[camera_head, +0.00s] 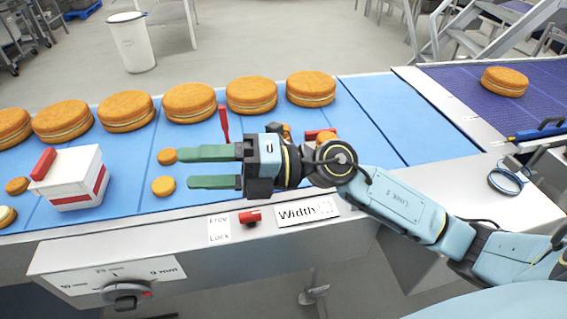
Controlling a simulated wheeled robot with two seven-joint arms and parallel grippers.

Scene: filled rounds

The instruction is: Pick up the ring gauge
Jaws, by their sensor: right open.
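The ring gauge appears to be the thin dark blue ring (507,181) lying on the metal ledge at the right, beside the conveyor. My right gripper (184,169) is over the blue belt, far to the left of the ring. Its green fingers are spread apart and point left, with nothing between them. Two small round pieces (163,186) lie close to the fingertips. My left gripper does not show.
Large filled rounds (190,102) stand in a row along the back of the blue belt (376,110). A white box with a red handle (78,180) stands at the left. A red knob (250,217) and a Width label (307,211) are on the front ledge.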

